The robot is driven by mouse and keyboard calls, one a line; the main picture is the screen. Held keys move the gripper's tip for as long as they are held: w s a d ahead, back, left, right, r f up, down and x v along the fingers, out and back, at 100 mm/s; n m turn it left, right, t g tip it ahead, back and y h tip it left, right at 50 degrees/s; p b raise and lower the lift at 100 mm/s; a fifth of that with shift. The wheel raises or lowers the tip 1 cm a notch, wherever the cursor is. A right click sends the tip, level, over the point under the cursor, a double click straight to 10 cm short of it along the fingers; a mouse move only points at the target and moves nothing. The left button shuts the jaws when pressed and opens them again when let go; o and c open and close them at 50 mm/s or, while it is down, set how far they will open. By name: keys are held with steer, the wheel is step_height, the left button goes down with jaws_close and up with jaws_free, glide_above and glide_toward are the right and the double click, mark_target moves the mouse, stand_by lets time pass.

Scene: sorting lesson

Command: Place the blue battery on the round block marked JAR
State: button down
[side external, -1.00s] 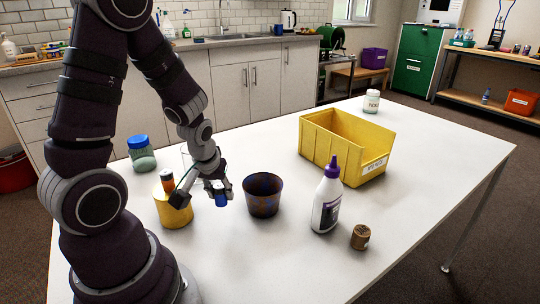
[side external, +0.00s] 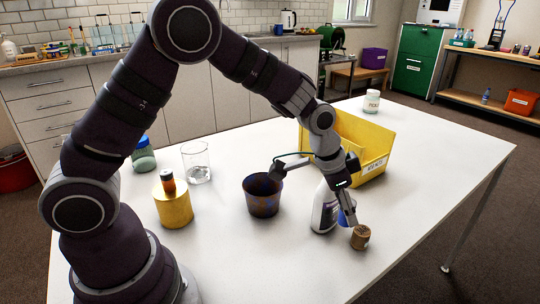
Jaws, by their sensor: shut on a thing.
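The blue battery (side external: 342,218) shows as a small blue patch between the fingers of my gripper (side external: 348,214), which is shut on it. The rest of the battery is hidden by the fingers. A small round brown block (side external: 360,238) with a pale label stands on the table just below and right of my fingertips in the side view. The label is too small to read, so I cannot confirm that it says JAR. The battery appears above and slightly left of this block; I cannot tell the exact gap.
A white glue bottle (side external: 323,210) stands close beside my gripper, partly hidden. A yellow bin (side external: 375,138) is behind. A dark blue-brown cup (side external: 262,198), a glass beaker (side external: 197,166) and a yellow round block (side external: 173,207) bearing a copper-and-dark battery (side external: 168,181) stand left. The front right of the table (side external: 430,205) is clear.

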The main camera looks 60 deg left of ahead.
glide_above(369, 229)
steer(key=s, duration=0.2)
steer(key=shift+w+a+f, duration=0.2)
steer(key=shift+w+a, duration=0.05)
steer(key=shift+a, duration=0.1)
steer(key=shift+w+f, duration=0.15)
steer(key=shift+f, duration=1.6)
steer(key=shift+f, duration=0.15)
steer(key=c, duration=0.9)
jaws_free()
steer(key=shift+o, duration=0.2)
steer(key=s+a+r+n, duration=0.1)
steer(key=s+a+r, duration=0.2)
steer(key=s+r, duration=0.45)
steer(key=s+a+r+n, duration=0.15)
steer(key=s+r, duration=0.35)
steer(key=r, duration=0.5)
steer(key=s+a+f+n+t+y, duration=0.1)
steer(key=s+a+n+y, duration=0.1)
steer(key=s, duration=0.8)
steer(key=shift+a+f+n+t, duration=0.25)
steer(key=shift+a+n, duration=0.2)
steer(key=shift+a, duration=0.25)
